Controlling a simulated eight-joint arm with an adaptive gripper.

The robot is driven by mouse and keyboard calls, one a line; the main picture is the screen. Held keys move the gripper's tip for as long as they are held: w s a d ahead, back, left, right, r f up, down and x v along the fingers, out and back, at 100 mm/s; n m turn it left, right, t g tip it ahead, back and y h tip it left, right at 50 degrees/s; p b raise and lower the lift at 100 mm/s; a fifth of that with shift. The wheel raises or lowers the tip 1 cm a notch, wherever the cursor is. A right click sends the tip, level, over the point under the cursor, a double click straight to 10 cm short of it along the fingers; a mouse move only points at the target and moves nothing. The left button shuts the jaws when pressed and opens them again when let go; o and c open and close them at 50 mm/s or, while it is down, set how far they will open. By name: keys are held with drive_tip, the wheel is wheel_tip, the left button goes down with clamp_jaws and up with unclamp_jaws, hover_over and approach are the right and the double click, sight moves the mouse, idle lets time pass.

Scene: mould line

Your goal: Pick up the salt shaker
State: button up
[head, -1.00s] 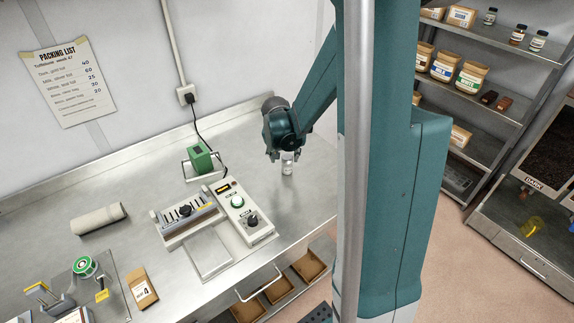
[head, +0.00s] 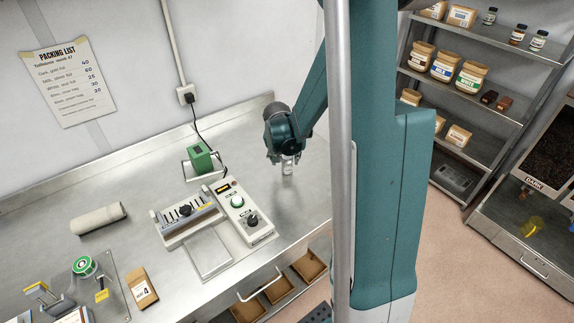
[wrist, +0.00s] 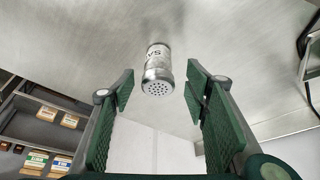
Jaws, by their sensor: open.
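The salt shaker (head: 288,169) stands on the steel worktop, a small pale cylinder below my gripper (head: 288,158) in the head view. In the wrist view the salt shaker (wrist: 157,67) shows its perforated metal cap toward the camera and dark lettering on a pale label. My gripper (wrist: 160,88) is open, with its green ribbed pads on either side of the shaker in the picture. No pad visibly touches it. How far the fingertips are from the shaker is hard to tell.
A white control box (head: 240,212) and a green device (head: 201,158) on a stand are left of the shaker. A black cable (head: 209,135) runs up to the wall socket. The worktop right around the shaker is clear.

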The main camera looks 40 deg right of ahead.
sight(287, 163)
drive_tip(key=shift+x, duration=2.5)
drive_tip(key=shift+d, duration=0.15)
drive_tip(key=c, duration=1)
